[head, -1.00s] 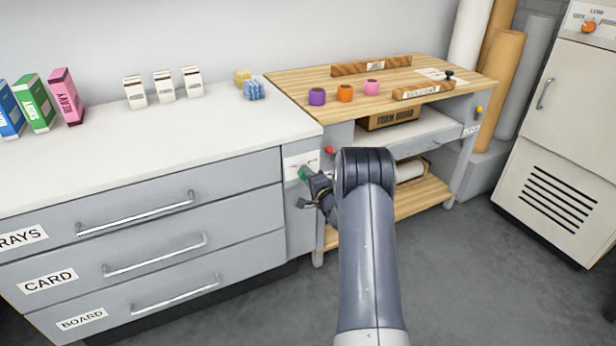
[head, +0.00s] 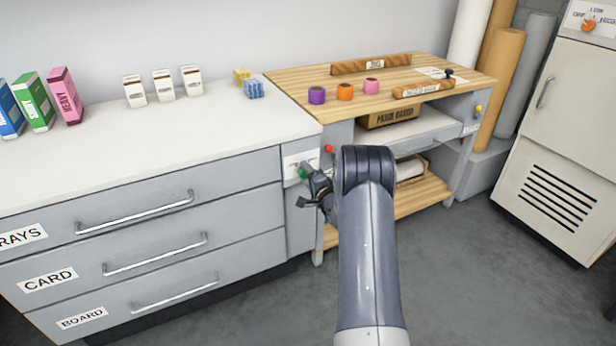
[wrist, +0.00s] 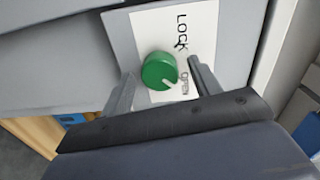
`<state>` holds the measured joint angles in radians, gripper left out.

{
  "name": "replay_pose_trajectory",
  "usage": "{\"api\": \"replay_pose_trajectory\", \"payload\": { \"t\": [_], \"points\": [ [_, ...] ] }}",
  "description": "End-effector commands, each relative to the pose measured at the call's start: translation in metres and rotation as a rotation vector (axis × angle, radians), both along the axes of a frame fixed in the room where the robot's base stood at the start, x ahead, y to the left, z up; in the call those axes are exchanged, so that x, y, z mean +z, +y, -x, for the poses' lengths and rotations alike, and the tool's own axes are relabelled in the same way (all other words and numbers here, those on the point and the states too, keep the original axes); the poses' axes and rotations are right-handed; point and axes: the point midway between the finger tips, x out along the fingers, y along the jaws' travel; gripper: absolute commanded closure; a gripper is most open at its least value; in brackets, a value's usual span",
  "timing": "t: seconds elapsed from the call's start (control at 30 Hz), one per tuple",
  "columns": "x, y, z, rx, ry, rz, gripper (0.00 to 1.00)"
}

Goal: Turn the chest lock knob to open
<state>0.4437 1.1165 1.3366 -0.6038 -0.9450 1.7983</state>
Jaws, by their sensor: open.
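The chest lock knob (wrist: 159,71) is a round green knob on a white plate marked LOCK and OPEN. In the wrist view its pale pointer mark points towards the OPEN lettering. In the head view the knob (head: 304,172) shows small at the right end of the grey drawer chest (head: 250,165). My gripper (wrist: 165,80) is open, with one finger on each side of the knob. I cannot tell whether the fingers touch it. In the head view my gripper (head: 306,188) is at the knob, partly hidden by my wrist.
A wooden-topped bench (head: 290,82) stands right of the chest, with a red button (head: 328,149) on its near side. Boxes and cartons stand on the white chest top (head: 120,140). A pale cabinet (head: 560,130) stands at far right. The floor in front is clear.

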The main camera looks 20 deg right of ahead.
Motion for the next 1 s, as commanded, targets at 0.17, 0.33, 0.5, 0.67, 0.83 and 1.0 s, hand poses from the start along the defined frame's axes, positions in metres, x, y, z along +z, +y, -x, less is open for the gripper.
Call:
{"api": "replay_pose_trajectory", "payload": {
  "t": [0.17, 0.33, 0.5, 0.67, 0.83, 1.0],
  "points": [
    [0.001, -0.001, 0.017, -0.001, 0.002, 0.000, 0.41],
    [0.003, -0.003, 0.048, -0.002, 0.002, -0.001, 0.41],
    [0.003, -0.004, 0.078, -0.002, 0.002, -0.001, 0.41],
    [0.003, -0.004, 0.098, -0.002, 0.002, -0.001, 0.41],
    [0.003, -0.004, 0.106, -0.001, 0.000, 0.000, 0.41],
    [0.003, -0.004, 0.107, -0.001, 0.000, 0.000, 0.41]
  ]
}}
